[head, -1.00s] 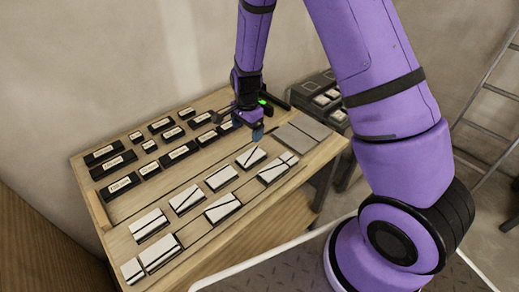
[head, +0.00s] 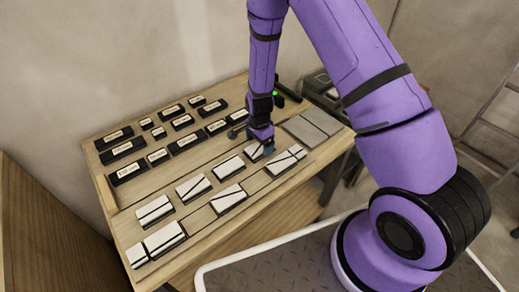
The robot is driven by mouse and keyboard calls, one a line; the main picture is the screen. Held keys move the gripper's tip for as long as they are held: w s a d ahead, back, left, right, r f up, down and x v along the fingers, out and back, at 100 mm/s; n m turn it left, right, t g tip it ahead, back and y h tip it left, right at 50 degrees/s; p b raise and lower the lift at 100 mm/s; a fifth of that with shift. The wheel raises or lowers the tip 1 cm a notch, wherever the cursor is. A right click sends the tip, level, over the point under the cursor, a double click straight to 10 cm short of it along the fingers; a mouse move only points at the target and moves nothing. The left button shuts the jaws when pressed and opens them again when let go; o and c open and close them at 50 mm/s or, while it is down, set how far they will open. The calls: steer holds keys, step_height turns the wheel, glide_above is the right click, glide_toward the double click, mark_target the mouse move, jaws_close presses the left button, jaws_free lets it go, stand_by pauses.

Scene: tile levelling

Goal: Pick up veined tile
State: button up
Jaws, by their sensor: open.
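Several white veined tiles with dark lines lie in rows on the wooden table (head: 205,222). One veined tile (head: 253,152) at the back right of these rows is partly hidden by my gripper (head: 266,144). Other white tiles lie nearby, one to the right (head: 281,164), one to the left (head: 229,167) and one in front (head: 228,200).
Black blocks with pale labels (head: 186,142) fill the table's back left. Flat grey slabs (head: 305,131) lie at its right end. A dark case (head: 322,90) stands behind, and a ladder (head: 492,125) leans at the right.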

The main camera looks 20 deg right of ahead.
steer(key=shift+f, duration=1.1)
steer(key=c, duration=1)
steer(key=shift+c, duration=0.2)
steer(key=shift+r, duration=0.2)
steer(key=shift+r, duration=0.55)
step_height(320, 180, up, 2)
steer(key=shift+r, duration=0.1)
steer(key=s+a, duration=0.2)
steer(key=s, duration=0.3)
steer(key=s+a+r, duration=0.1)
steer(key=s+a, duration=0.1)
steer(key=s, duration=0.3)
steer(key=s+a, duration=0.1)
steer(key=s, duration=0.3)
steer(key=shift+s+a+r, duration=0.2)
steer(key=shift+s+a, duration=0.3)
